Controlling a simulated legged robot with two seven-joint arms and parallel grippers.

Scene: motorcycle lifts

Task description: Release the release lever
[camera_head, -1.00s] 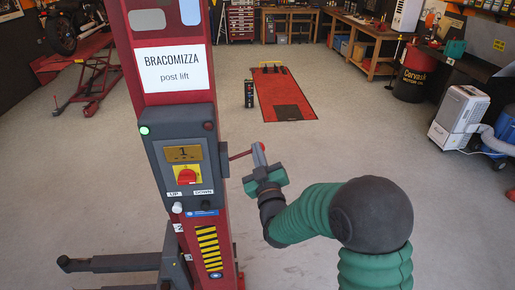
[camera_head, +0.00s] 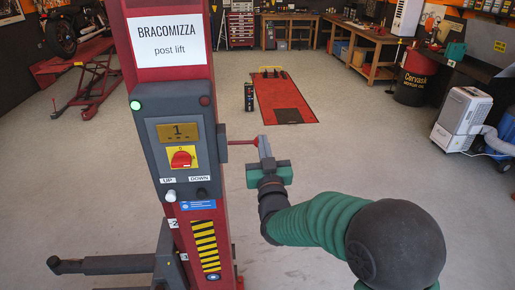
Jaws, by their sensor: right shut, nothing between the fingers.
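The release lever (camera_head: 242,142) is a thin red rod that sticks out to the right from the side of the red post lift (camera_head: 166,80). It lies about level, beside the grey control panel (camera_head: 158,150). My right gripper (camera_head: 264,146) is at the outer end of the lever, with its grey fingers pointing up and away from me. The fingers look closed together, with nothing held between them. They touch or nearly touch the lever's tip; I cannot tell which. My left gripper is out of view.
The panel carries a red rotary switch (camera_head: 182,157), with UP and DOWN buttons below it. A dark lift arm (camera_head: 105,265) reaches left near the floor. A red floor plate (camera_head: 284,100) lies behind. The floor to the right is clear up to a white machine (camera_head: 460,122).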

